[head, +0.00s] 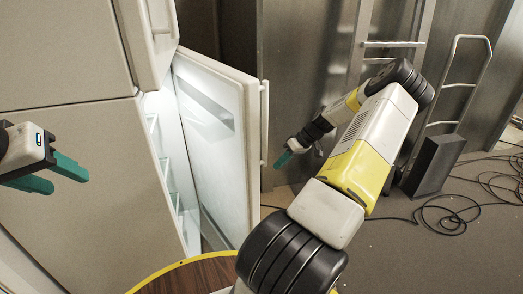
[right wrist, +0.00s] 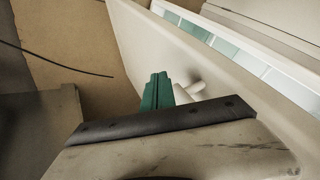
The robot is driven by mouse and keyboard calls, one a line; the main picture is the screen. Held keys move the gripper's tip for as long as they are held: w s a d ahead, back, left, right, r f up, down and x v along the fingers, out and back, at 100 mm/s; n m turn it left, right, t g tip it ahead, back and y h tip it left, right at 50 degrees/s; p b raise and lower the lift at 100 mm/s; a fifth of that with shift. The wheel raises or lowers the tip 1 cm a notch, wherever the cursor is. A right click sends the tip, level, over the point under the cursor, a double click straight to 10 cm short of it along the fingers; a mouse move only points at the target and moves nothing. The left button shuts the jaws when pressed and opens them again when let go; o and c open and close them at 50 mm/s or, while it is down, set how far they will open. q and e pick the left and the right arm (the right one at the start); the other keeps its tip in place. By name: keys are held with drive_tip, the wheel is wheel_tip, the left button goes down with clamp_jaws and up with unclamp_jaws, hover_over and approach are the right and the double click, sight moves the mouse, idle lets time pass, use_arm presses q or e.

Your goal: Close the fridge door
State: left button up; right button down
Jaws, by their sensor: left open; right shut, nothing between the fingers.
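The fridge door (head: 215,125) stands open in the head view, its white inner side facing me and its handle (head: 264,120) on the right edge. The lit fridge interior (head: 165,150) with shelves shows to its left. My right gripper (head: 283,159) is shut and empty, just to the right of the door's handle edge. In the right wrist view its green fingers (right wrist: 158,92) are together beside the door's outer face (right wrist: 190,50) and near a white handle part (right wrist: 195,88). Whether they touch the door is unclear. My left gripper (head: 70,176) is open and empty in front of the closed cabinet front.
A closed upper door with a handle (head: 150,35) is above the opening. A dark box (head: 433,165) and metal rails (head: 470,70) stand at the right. Black cables (head: 455,213) lie on the floor. A round wooden top (head: 190,275) is at the bottom.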

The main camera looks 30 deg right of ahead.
drive_tip(key=a+f, duration=0.4)
drive_tip(key=a, duration=0.2)
drive_tip(key=shift+w+a, duration=0.35)
